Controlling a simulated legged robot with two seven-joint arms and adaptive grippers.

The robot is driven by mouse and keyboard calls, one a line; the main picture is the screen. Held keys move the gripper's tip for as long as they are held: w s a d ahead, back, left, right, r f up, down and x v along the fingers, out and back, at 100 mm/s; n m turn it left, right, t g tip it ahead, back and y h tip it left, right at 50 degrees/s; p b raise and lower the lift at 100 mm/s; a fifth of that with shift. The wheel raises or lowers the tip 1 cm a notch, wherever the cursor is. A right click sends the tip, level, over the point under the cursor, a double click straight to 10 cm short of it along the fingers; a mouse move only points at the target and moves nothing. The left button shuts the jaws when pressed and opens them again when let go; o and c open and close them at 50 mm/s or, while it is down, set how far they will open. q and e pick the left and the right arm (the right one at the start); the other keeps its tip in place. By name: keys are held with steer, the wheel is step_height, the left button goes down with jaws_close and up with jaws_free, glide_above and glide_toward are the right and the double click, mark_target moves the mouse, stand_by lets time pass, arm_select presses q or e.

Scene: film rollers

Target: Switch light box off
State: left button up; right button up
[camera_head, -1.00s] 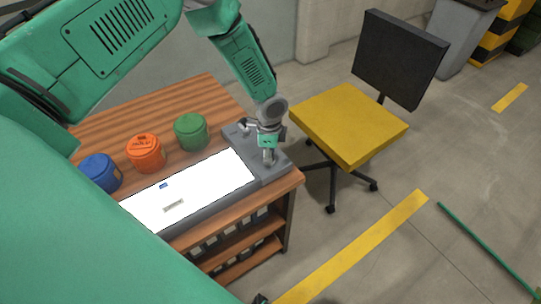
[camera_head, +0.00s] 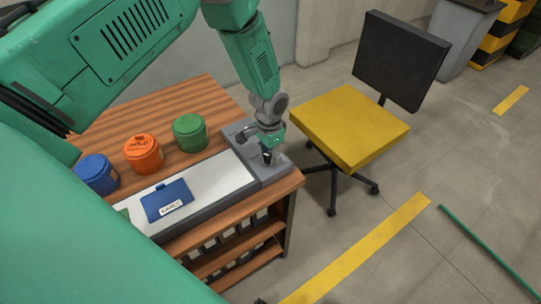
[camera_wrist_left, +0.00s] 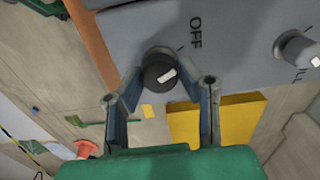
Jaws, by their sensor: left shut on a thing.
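The light box (camera_head: 215,179) lies on the wooden table. Its panel is unlit and pale grey, with a blue card (camera_head: 167,201) on it. At its right end is a grey control section (camera_head: 279,172). My left gripper (camera_head: 268,152) is over that section. In the left wrist view, a dark round knob (camera_wrist_left: 159,72) with a white mark sits between the fingers of my left gripper (camera_wrist_left: 160,88), which is shut on it. A second, grey knob (camera_wrist_left: 298,50) is at the right. My right gripper is not in view.
Blue (camera_head: 97,175), orange (camera_head: 143,154) and green (camera_head: 190,133) canisters stand behind the light box. A yellow chair (camera_head: 350,125) stands right of the table (camera_head: 150,105). Open floor lies beyond, with yellow tape (camera_head: 360,247).

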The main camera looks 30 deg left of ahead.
mark_target(268, 155)
arm_select(q)
steer(key=shift+a+n, duration=0.1)
steer(key=shift+n, duration=0.3)
steer(key=o, duration=1.1)
steer(key=shift+o, duration=0.2)
steer(key=shift+r, duration=0.1)
step_height(268, 155, up, 12)
steer(key=shift+f, duration=0.2)
